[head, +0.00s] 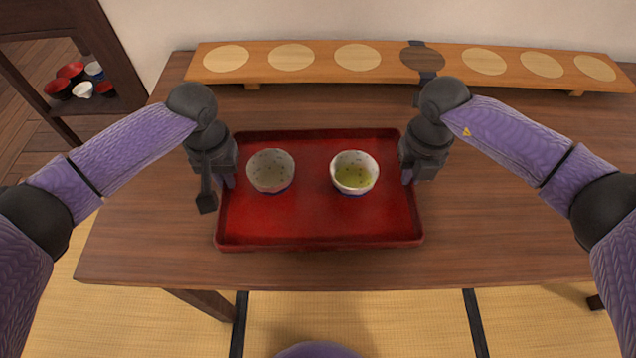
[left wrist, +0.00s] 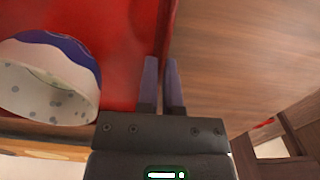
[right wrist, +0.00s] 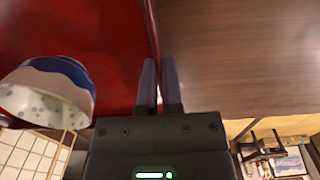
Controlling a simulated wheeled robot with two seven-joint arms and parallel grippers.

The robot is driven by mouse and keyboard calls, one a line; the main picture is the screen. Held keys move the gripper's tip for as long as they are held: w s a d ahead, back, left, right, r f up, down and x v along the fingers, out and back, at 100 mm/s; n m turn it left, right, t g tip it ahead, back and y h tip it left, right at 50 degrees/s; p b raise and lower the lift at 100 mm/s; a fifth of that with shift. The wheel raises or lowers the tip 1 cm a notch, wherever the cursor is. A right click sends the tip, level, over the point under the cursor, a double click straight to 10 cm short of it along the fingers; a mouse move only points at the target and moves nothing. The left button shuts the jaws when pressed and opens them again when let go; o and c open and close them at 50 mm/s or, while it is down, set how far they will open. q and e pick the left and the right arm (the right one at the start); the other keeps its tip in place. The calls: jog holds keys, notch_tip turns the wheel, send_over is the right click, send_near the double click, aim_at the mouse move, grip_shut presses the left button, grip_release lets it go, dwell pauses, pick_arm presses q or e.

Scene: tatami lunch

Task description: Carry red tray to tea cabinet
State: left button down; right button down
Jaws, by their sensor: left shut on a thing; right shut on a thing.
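The red tray (head: 318,222) is on the wooden table, or just above it; I cannot tell which. It bears two speckled cups with blue bases. The left cup (head: 270,171) looks empty inside, and the right cup (head: 354,173) holds yellow-green tea. My left gripper (head: 228,178) is shut on the tray's left rim, seen between its fingers in the left wrist view (left wrist: 162,85). My right gripper (head: 408,176) is shut on the right rim, which also shows in the right wrist view (right wrist: 160,85). Both cups stand upright.
A long wooden stand (head: 400,62) with pale round spots and one dark spot runs along the table's back. A dark cabinet (head: 125,95) at the far left holds red, white and dark bowls. The wooden table (head: 510,225) is bare right of the tray. Tatami lies in front.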

dwell(0.5)
